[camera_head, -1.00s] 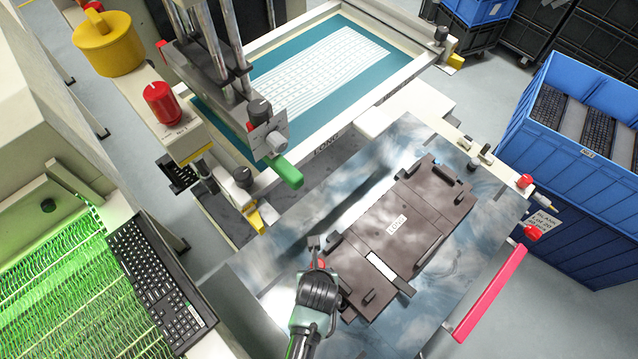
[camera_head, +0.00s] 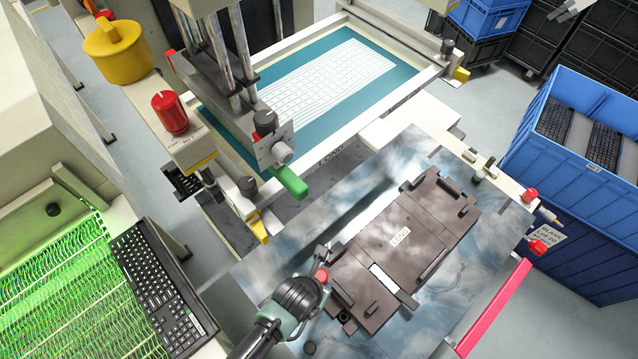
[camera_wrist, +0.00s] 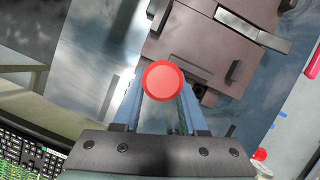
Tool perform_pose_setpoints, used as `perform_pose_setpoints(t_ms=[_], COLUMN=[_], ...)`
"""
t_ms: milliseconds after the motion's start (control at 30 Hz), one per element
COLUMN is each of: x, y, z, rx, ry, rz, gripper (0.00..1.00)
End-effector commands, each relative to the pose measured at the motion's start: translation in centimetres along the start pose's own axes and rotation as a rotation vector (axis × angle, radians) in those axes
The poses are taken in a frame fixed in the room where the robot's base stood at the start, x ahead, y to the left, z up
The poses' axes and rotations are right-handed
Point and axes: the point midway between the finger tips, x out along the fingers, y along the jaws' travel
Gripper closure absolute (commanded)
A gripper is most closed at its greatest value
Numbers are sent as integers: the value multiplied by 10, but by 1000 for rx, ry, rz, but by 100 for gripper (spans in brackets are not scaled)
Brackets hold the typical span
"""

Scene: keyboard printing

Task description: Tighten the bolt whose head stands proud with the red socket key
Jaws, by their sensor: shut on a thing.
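My gripper (camera_head: 315,284) is shut on the red socket key, at the near left corner of the brown fixture plate (camera_head: 365,268) marked LONG. The key's round red top (camera_head: 321,276) shows beside my fingers; in the wrist view the red top (camera_wrist: 163,82) sits between the two blue-grey fingers and hides the key's lower end. A dark round bolt-like head (camera_head: 309,348) shows on the metal table near the front, apart from the plate. A dark hole or bolt (camera_head: 344,318) is at the plate's near edge. I cannot tell which head stands proud.
A screen frame (camera_head: 345,110) with a keyboard pattern stands behind. A green handle (camera_head: 289,182) hangs from the press. A black keyboard (camera_head: 160,285) lies on the green-lit conveyor at left. A pink bar (camera_head: 495,305) edges the table at right. A blue bin (camera_head: 560,150) holds keyboards.

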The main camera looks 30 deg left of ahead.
Motion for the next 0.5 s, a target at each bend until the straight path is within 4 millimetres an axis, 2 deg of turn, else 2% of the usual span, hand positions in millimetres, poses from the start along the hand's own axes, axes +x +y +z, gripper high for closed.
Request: perform_pose_setpoints(t_ms=[33,133,300,500], x=[3,3,2,-17], y=[3,2,1,1], z=[-8,-7,-7,1], rx=[49,103,88,87], ry=[22,19,17,16], rz=[-7,-33,-33,-33], gripper=[100,100,100,100])
